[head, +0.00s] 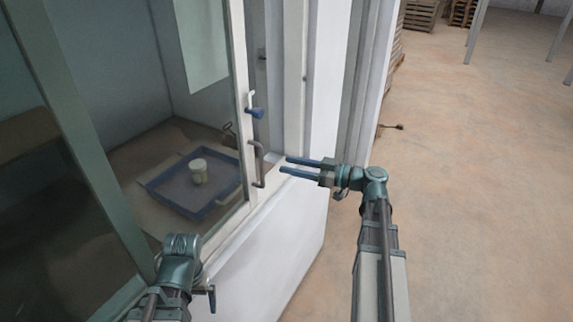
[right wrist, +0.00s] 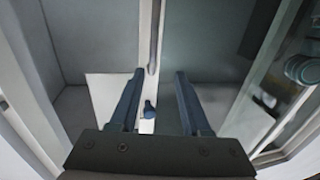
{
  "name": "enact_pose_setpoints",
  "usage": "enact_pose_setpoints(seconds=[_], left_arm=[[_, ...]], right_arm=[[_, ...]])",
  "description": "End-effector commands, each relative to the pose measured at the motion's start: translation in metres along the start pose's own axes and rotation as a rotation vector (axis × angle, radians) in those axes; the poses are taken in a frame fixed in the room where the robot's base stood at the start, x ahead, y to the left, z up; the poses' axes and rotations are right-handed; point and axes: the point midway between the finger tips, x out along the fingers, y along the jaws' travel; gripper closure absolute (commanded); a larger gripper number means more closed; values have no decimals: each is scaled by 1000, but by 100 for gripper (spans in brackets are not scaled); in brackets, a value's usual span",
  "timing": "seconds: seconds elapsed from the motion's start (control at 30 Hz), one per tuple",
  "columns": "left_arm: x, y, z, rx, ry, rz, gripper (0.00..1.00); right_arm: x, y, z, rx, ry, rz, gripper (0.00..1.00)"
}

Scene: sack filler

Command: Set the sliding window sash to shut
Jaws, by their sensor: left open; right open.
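The sliding sash is a glass pane in a pale frame; its upright edge (head: 243,90) shows in the head view. A dark bar handle (head: 258,165) stands on that edge. A narrow gap shows between the edge and the fixed white post (head: 297,70) to its right. My right gripper (head: 283,165) is open and empty, its fingers pointing left at the handle with a small space between. In the right wrist view its two fingers (right wrist: 158,100) are spread. My left gripper (head: 208,290) is low in front of the glass, its fingers hard to make out.
A blue-handled latch (head: 256,113) sits above the bar handle; its blue part also shows in the right wrist view (right wrist: 149,106). Behind the glass, a blue tray (head: 165,197) holds a pale cup (head: 198,171). Open floor (head: 470,180) lies to the right, with pallets (head: 422,15) far back.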

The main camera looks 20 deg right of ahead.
Motion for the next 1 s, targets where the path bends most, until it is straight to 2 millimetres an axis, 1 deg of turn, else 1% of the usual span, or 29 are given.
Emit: enact_pose_setpoints(seconds=[0.1, 0.7, 0.83, 1.0], left_arm=[[0, 0, 0, 0, 0, 0, 0], [0, 0, 0, 0, 0, 0, 0], [0, 0, 0, 0, 0, 0, 0], [0, 0, 0, 0, 0, 0, 0]], right_arm=[[-9, 0, 0, 0, 0, 2, 53], [-48, 0, 0, 0, 0, 1, 53], [-54, 0, 0, 0, 0, 2, 53], [-56, 0, 0, 0, 0, 1, 53]])
